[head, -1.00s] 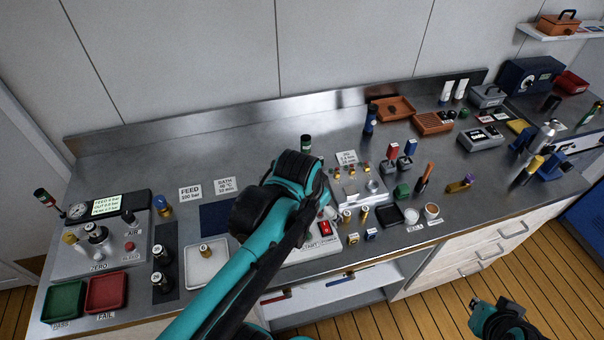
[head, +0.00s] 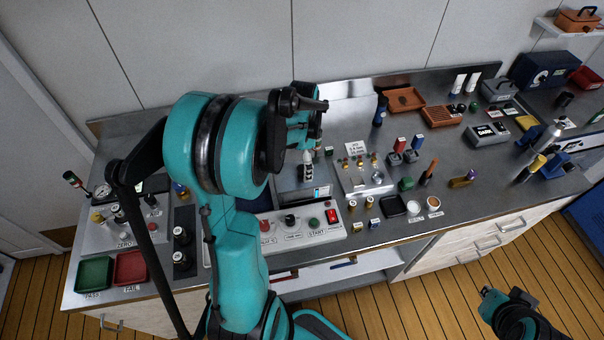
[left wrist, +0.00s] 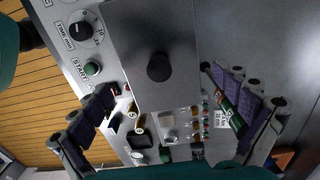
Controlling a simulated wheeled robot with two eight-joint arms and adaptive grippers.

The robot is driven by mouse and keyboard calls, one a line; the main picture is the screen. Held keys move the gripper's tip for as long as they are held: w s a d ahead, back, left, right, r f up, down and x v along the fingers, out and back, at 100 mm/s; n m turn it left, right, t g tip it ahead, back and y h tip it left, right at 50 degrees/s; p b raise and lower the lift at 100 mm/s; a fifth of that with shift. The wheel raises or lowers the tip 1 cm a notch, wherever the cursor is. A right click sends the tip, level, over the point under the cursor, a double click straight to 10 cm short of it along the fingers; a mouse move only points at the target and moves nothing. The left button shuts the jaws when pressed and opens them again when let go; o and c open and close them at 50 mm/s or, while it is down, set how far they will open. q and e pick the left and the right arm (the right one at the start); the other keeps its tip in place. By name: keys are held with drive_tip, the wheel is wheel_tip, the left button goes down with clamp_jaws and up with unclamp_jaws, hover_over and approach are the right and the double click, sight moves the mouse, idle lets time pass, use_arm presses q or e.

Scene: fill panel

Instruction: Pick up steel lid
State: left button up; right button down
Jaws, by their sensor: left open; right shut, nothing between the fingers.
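The steel lid is a flat grey plate (left wrist: 135,30) with a black round knob (left wrist: 158,67) in the left wrist view. It lies behind the control panel. In the head view only part of the lid (head: 294,201) shows; my left arm hides the rest. My left gripper (head: 309,160) is above it, pointing down. In the left wrist view the left gripper (left wrist: 160,78) is open, its fingers spread to either side of the knob, with nothing between them. My right gripper (head: 489,294) is shut and empty, low at the right, over the floor.
The control panel (head: 275,226) with knobs and buttons lies in front of the lid. A dark bottle (left wrist: 226,103) stands close to one left finger. A steel block with small vials (head: 365,181) is to the right. Green and red trays (head: 130,268) are at the left.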

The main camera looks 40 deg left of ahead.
sight(302, 168)
use_arm(q)
drive_tip(key=shift+f, duration=1.55)
drive_tip(key=shift+s, duration=0.15)
clamp_jaws()
